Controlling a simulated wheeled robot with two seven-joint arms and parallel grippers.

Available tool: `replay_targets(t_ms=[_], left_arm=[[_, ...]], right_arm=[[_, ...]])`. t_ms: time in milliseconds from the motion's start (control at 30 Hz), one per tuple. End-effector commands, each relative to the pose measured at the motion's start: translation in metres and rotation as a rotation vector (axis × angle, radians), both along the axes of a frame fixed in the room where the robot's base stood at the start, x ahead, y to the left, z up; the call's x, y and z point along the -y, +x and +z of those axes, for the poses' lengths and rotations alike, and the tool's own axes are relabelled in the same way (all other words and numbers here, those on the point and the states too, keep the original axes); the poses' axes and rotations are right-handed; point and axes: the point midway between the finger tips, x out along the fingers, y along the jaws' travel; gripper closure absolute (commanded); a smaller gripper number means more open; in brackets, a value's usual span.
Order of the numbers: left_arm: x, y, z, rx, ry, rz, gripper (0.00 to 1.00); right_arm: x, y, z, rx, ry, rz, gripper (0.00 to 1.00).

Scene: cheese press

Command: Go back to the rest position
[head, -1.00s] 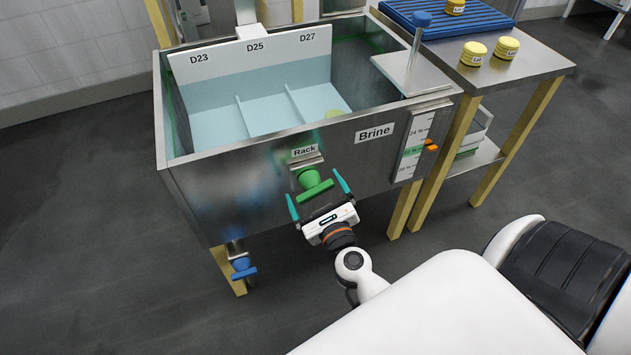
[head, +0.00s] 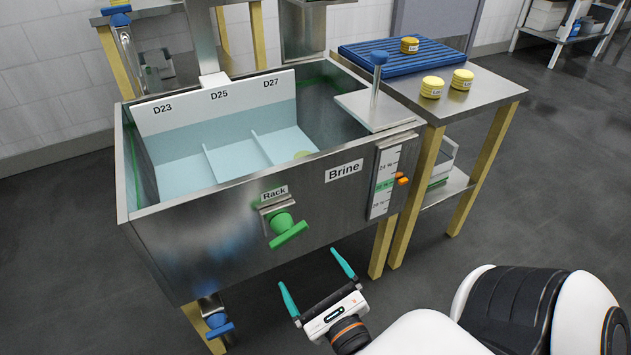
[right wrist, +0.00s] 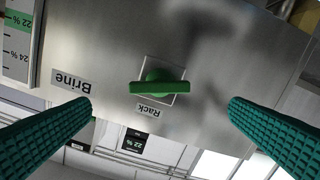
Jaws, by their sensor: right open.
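My right gripper (head: 317,283) is open and empty in the head view, below and a little right of the green Rack handle (head: 284,230) on the front wall of the brine tank (head: 230,235). Its teal fingers are spread wide and apart from the handle. In the right wrist view the green handle (right wrist: 158,87) shows between and ahead of the two fingers (right wrist: 158,124), with clear space around it. My left gripper is not in the frames.
A blue valve (head: 219,324) sits low at the tank's left front corner. A steel table (head: 480,97) with a blue slatted mat (head: 440,55) and yellow cheeses (head: 432,87) stands at the right. The dark floor (head: 530,190) is open at the right.

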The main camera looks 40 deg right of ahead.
Motion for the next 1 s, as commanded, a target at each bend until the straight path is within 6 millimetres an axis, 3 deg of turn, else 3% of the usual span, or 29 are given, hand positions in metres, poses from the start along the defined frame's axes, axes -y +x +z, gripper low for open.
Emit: replay_targets(t_ms=[200, 767, 867, 967, 1000], left_arm=[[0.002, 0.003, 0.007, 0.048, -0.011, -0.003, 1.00], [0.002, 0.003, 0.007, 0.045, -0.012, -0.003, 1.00], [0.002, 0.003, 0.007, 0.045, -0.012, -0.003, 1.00], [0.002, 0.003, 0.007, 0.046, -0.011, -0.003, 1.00], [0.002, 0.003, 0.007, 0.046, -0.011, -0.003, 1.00]], right_arm=[[-0.002, -0.008, 0.000, 0.001, 0.001, -0.001, 0.00], [-0.007, -0.004, 0.005, 0.003, -0.049, 0.023, 0.00], [-0.027, 0.007, 0.022, 0.014, -0.265, 0.113, 0.00], [-0.062, 0.022, 0.045, 0.037, -0.694, 0.249, 0.00], [-0.077, 0.026, 0.052, 0.047, -0.907, 0.297, 0.00]])
